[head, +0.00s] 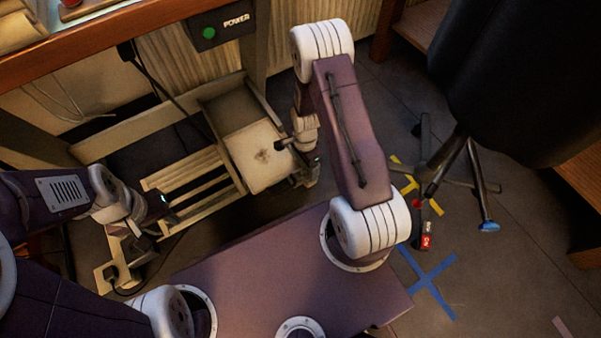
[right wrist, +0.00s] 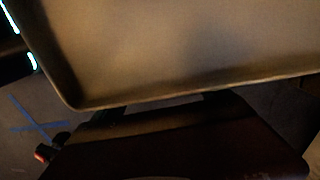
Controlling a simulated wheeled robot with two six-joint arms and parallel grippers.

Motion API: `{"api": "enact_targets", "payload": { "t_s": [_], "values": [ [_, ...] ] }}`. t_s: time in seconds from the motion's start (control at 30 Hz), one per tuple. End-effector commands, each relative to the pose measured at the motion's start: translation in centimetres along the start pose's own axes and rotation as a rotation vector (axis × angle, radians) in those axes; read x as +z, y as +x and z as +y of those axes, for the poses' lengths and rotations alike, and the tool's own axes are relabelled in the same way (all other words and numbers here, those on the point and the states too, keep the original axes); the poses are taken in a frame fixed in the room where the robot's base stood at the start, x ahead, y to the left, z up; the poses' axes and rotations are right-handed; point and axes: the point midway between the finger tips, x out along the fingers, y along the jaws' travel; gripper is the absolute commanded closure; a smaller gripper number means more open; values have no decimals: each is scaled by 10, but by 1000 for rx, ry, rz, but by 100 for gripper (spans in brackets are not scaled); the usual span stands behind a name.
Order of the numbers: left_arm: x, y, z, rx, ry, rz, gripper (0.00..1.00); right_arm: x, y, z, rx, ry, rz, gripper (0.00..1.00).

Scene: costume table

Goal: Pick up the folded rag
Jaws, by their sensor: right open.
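The right wrist view shows a blurred pale panel with a raised rim (right wrist: 190,45); no rag can be made out there.
A slatted wooden rack (head: 188,185) is left of the square. A wooden bench with a POWER box (head: 222,27) stands behind. A blue tape cross (head: 429,283) marks clear floor.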

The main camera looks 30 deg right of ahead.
Motion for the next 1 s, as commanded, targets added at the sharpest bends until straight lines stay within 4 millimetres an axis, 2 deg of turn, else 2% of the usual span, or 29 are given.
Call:
{"api": "enact_targets", "payload": {
  "t_s": [0.13, 0.17, 0.37, 0.4, 0.67, 0.87, 0.97, 1.0],
  "values": [
    [0, -2, 0, 0, 0, 1, 64, 0, -2, 0, -1, 0, 0, 14],
    [0, -2, 0, 0, 0, 1, 64, 0, -3, 0, -1, 0, 0, 19],
    [0, -3, 0, 0, 0, 1, 64, 0, -3, 0, -1, 0, 0, 75],
    [0, -3, 0, 0, 0, 1, 64, 0, -3, 0, -1, 0, 0, 80],
    [-1, -6, 0, 0, 0, 1, 64, 0, -6, 0, -1, 0, 0, 80],
    [-3, -30, 1, 0, 0, 1, 64, 0, -32, 0, -1, 0, 0, 80],
    [-5, -49, 1, 0, 0, 1, 64, 0, -52, 0, -1, 0, 0, 80],
    [-6, -55, 1, 0, 0, 1, 64, -2, -57, 6, 3, 2, -1, 80]
  ]
}}
